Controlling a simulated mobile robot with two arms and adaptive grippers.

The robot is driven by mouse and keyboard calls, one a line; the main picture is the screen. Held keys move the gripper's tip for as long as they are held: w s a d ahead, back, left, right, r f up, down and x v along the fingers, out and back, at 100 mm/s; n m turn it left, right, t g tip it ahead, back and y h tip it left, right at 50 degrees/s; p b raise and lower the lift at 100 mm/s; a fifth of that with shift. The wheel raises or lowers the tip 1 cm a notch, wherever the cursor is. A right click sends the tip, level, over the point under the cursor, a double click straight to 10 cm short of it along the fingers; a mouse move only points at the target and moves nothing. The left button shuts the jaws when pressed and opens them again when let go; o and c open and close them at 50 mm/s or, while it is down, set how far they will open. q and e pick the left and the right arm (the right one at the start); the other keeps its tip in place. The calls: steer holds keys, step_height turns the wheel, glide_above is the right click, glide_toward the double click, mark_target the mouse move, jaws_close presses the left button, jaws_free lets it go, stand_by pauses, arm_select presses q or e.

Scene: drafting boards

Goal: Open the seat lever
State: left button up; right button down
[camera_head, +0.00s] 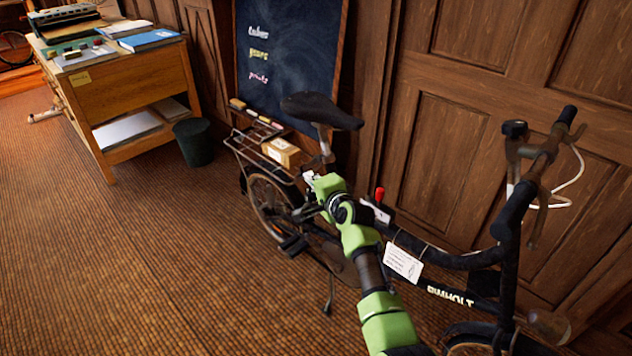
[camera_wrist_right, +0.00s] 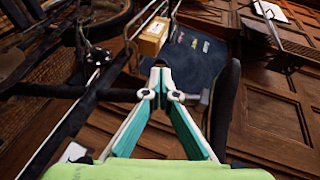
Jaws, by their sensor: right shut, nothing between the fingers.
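The bicycle's dark saddle (camera_head: 322,110) sits on a silver seat post (camera_head: 324,140) in the head view. My right gripper (camera_head: 311,178) is near the foot of the seat post, and my green arm covers much of the frame there. In the right wrist view my right gripper (camera_wrist_right: 161,82) has its fingertips together with nothing between them. The seat lever cannot be made out clearly near the post. A small red-tipped part (camera_head: 379,194) stands up by the frame, right of my arm; I cannot tell what it is. My left gripper is not in view.
A cardboard box (camera_head: 281,152) sits on the rear rack; it also shows in the right wrist view (camera_wrist_right: 153,36). A chalkboard (camera_head: 290,60) and wood panels stand close behind. A white tag (camera_head: 403,263) hangs from the frame. Open floor (camera_head: 130,270) lies left.

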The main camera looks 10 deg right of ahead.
steer(key=shift+v, duration=1.5)
